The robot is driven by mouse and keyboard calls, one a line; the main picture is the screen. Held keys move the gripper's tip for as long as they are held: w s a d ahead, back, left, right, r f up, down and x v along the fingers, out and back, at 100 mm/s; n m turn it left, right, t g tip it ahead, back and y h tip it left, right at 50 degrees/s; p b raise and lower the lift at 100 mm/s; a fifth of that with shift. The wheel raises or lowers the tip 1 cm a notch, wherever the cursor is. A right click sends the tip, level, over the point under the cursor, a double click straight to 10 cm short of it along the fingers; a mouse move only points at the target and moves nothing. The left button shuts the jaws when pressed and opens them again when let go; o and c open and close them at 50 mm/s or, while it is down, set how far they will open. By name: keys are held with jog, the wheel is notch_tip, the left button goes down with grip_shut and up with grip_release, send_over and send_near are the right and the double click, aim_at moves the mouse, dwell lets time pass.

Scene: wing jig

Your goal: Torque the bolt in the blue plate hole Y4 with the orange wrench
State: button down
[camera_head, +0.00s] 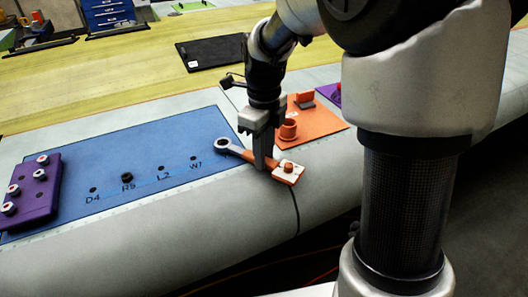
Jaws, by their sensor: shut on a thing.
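The blue plate (140,160) lies on the pale wing surface. Its readable hole labels look like D4, R8 or R6, L2 and W7; I cannot make out a Y4 label. A dark bolt head (127,177) sits at the R8/R6 hole, and the other labelled holes look like small dark dots. My gripper (262,167) points down near the plate's right edge, shut on the orange wrench (243,154). The wrench's grey ring end (222,145) points left, over the plate's right part. Its other end has an orange and white block (288,172) with a round orange knob.
A purple block (32,200) with several silver-and-red bolts covers the plate's left end. An orange plate (318,123) with a cup (288,129) and a block lies behind my gripper. A black tablet (210,53) lies farther back. My arm hides the right side.

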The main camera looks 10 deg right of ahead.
jog(key=shift+a, duration=0.1)
jog(key=shift+s+a+f+m, duration=0.1)
jog(key=shift+s+a+m, duration=0.85)
jog(key=shift+m, duration=0.25)
jog(key=shift+s+a+f+m, duration=0.1)
jog(key=shift+s+a+m, duration=0.2)
jog(key=shift+a+m, duration=0.3)
jog(key=shift+s+a+f+m, duration=0.1)
jog(key=shift+s+a+m, duration=0.2)
jog(key=shift+a+m, duration=0.3)
jog(key=shift+r, duration=0.1)
jog(key=shift+s+a+r+m+p, duration=0.1)
jog(key=shift+s+a+m+p, duration=0.15)
jog(key=shift+a+m+p, duration=0.45)
jog(key=shift+a+p, duration=0.15)
jog(key=shift+p, duration=0.45)
jog(key=p, duration=0.3)
jog(key=shift+s+a, duration=0.2)
jog(key=shift+a, duration=0.15)
